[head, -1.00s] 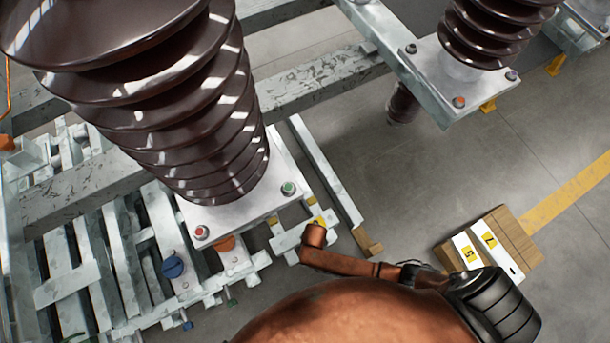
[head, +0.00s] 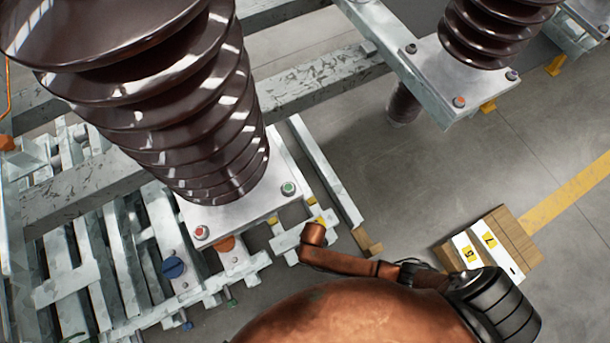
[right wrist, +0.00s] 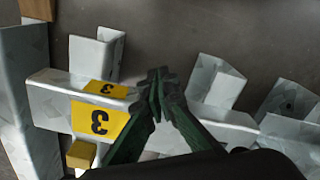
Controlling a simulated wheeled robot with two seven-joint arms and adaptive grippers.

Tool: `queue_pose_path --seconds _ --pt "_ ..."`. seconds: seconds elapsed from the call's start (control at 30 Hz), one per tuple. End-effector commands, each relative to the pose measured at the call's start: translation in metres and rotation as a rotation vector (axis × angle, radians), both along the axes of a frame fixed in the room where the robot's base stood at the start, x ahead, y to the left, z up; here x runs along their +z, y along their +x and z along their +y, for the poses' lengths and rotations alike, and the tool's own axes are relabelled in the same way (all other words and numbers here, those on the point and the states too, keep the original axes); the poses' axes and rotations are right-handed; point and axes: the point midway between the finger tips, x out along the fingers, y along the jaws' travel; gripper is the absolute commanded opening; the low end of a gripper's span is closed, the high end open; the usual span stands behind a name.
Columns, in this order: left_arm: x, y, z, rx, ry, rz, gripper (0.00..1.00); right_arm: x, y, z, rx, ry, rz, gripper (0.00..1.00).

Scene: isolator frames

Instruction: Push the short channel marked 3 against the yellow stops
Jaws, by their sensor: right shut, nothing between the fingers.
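In the right wrist view, the short channel marked 3 (right wrist: 55,97) is a pale metal piece with yellow 3 labels on its top and side. My right gripper (right wrist: 158,82) has its green fingers shut and empty, with the tips over the channel just right of the labels. I cannot tell whether they touch it. A yellow stop (right wrist: 80,154) shows at the lower left, by the channel. In the head view, yellow stops (head: 272,221) show beside the insulator's base plate, close to the channel (head: 287,243). My copper arm partly covers that spot. My left gripper is not in view.
A large brown insulator (head: 190,110) on a bolted plate (head: 225,215) stands left of the channel. A long metal rail (head: 325,172) runs along the right. A cardboard-coloured block (head: 516,238) with numbered white pieces lies on the floor. Other metal pieces (right wrist: 212,82) stand near my right fingers.

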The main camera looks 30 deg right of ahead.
Motion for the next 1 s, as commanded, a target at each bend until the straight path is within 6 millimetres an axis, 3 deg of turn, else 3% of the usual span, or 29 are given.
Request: queue_pose_path --seconds 1.0 --pt "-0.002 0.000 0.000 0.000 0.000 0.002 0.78 0.001 0.035 0.002 0.001 0.002 -0.003 0.00"
